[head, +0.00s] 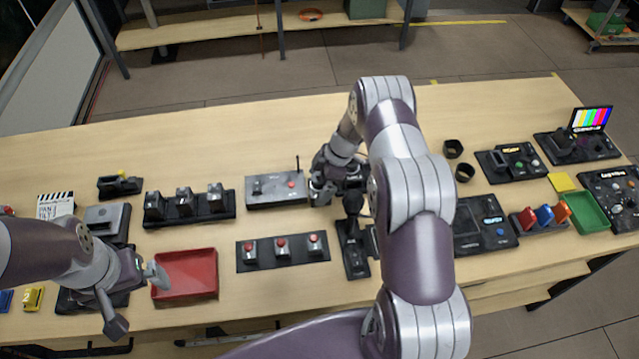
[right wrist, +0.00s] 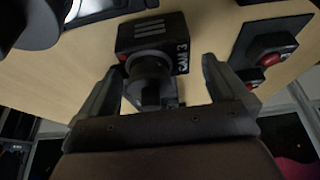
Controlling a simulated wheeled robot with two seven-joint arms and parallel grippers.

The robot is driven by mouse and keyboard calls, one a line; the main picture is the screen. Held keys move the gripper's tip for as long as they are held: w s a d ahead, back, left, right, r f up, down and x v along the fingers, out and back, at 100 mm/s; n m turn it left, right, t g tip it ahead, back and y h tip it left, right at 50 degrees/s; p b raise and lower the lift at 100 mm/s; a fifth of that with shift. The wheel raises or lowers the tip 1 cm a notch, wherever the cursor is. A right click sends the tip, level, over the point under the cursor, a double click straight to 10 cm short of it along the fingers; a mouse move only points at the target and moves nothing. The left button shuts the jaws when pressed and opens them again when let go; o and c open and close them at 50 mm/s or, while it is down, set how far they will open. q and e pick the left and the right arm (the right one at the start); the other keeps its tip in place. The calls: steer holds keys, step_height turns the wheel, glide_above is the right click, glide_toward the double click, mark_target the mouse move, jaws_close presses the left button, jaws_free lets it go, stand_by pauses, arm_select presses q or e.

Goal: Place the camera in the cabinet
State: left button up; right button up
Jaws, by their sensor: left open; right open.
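A dark boxy camera (right wrist: 152,34) with a round lens and the marking "CAM 3" shows in the right wrist view. My right gripper (right wrist: 163,85) is open, with one finger on each side of the camera's lens end; I cannot tell whether they touch it. In the head view my right gripper (head: 322,188) is low over the middle of the table, where my arm largely hides the camera. My left gripper (head: 140,282) is open and empty beside a red tray. I cannot identify a cabinet in these views.
The red tray (head: 188,274), a three-button panel (head: 283,252), a grey control box (head: 276,189) and a black rack (head: 188,207) with several small devices crowd the left and middle. The table's far strip is clear.

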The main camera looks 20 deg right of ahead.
steer(key=shift+x, duration=0.8)
steer(key=shift+w, duration=0.15)
steer(key=c, duration=1.4)
